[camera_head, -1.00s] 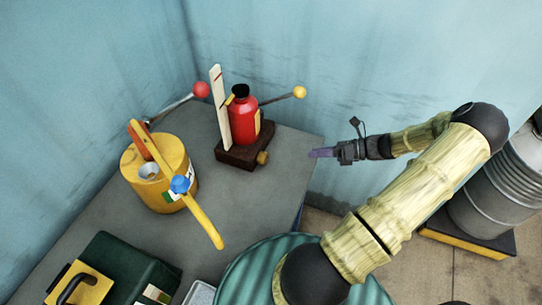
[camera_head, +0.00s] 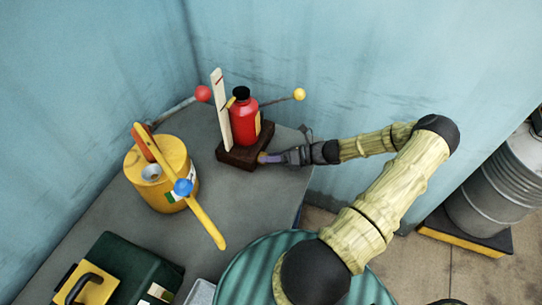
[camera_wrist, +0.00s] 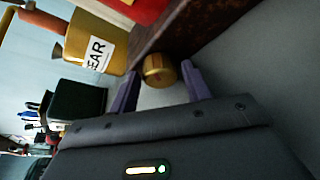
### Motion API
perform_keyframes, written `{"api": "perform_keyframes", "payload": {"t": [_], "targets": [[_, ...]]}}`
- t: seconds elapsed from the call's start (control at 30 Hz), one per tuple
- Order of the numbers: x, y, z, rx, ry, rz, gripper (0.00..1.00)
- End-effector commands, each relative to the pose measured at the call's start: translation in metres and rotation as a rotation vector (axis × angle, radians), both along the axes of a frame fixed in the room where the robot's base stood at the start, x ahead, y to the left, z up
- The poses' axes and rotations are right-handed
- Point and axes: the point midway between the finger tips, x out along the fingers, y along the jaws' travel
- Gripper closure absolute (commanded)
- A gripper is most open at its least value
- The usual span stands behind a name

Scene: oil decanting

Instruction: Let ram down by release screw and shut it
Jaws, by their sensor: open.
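The red bottle jack (camera_head: 244,115) stands upright on a dark wooden base (camera_head: 238,158) at the back of the grey bench. A white marked gauge board (camera_head: 220,110) stands at its left. The brass release screw knob (camera_wrist: 158,70) sticks out of the base's side and shows in the wrist view between my two purple fingertips. My gripper (camera_head: 266,158) is open at the right end of the base, with a finger on either side of the knob. I cannot tell whether the fingers touch the knob. In the head view my gripper hides most of the knob.
A yellow-ball rod (camera_head: 299,95) and a red-ball rod (camera_head: 203,93) stick out near the jack. A dark green case (camera_head: 131,268) lies at the front left. The bench middle is bare.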

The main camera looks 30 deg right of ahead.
Motion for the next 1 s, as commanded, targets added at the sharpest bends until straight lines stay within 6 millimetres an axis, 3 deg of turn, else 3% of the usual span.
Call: {"api": "perform_keyframes", "payload": {"t": [0.27, 0.43, 1.0], "targets": [[0.0012, 0.0013, -0.0004, -0.001, -0.001, 0.000, 0.52], [0.0011, 0.0011, -0.0005, -0.001, -0.001, 0.000, 0.83], [-0.0002, 0.0019, 0.0027, -0.106, -0.081, -0.001, 0.84]]}}
